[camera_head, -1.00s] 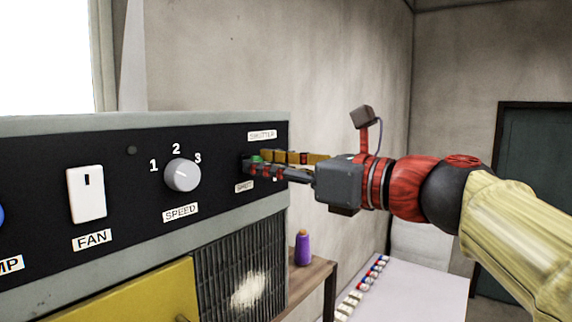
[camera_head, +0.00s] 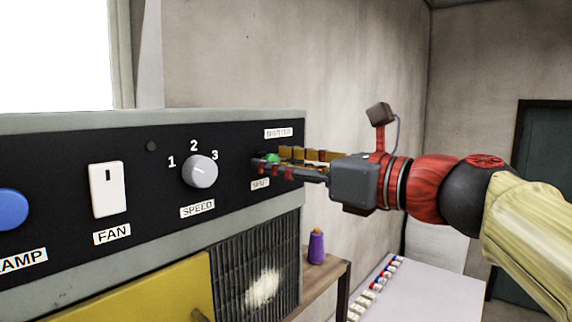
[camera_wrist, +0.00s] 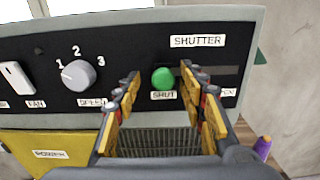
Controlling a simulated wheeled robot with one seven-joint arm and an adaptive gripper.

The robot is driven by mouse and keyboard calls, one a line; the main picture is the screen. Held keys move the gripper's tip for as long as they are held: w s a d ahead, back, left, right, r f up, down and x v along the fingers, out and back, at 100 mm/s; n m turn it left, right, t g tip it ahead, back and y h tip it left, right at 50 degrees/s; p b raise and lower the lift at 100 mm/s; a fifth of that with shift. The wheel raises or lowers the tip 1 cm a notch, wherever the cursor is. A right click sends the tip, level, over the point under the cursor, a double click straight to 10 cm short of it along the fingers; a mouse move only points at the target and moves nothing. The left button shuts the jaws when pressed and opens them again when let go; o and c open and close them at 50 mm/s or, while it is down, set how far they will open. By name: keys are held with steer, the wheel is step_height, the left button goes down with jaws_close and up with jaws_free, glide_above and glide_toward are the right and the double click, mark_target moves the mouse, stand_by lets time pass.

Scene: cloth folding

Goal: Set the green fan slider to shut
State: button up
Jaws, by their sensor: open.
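The green slider knob (camera_wrist: 163,79) sits at the left end of a dark horizontal slot (camera_wrist: 222,71) on the black panel, directly above the SHUT label (camera_wrist: 163,95). It also shows, partly covered by the fingers, in the head view (camera_head: 272,158). My gripper (camera_wrist: 160,74) is open, with one finger on each side of the knob. In the wrist view the knob looks nearer the right finger; I cannot tell whether they touch. The SHUTTER label (camera_wrist: 198,41) is above the slot. The label at the slot's right end is partly hidden by the right finger.
Left of the slider are the grey SPEED dial (camera_head: 200,171), the white FAN switch (camera_head: 108,189) and a blue button (camera_head: 12,209). A dark grille (camera_head: 258,270) and yellow door (camera_head: 160,295) are below. A purple bottle (camera_head: 316,247) stands on a wooden shelf to the right.

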steer(key=v, duration=1.2)
stand_by(0.3)
